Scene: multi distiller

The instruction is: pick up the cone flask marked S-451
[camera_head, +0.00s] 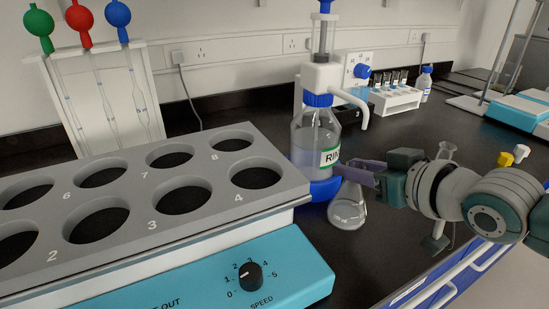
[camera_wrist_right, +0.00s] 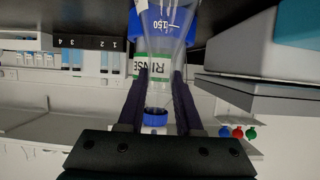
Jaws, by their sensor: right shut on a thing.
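A clear glass cone flask (camera_head: 347,213) is upright in front of the rinse bottle, with a little liquid low in it. My right gripper (camera_head: 362,172) is shut on its neck from the right. The marking S-451 cannot be read. I cannot tell whether the flask touches the bench. My left gripper is not in view.
The rinse bottle (camera_head: 307,135) with its dispenser stands close behind the flask. A grey numbered rack (camera_head: 135,215) on a blue unit with a speed knob (camera_head: 248,276) fills the left. Another glass vessel (camera_head: 447,151) stands behind my right arm. A vial rack (camera_head: 395,101) is farther back.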

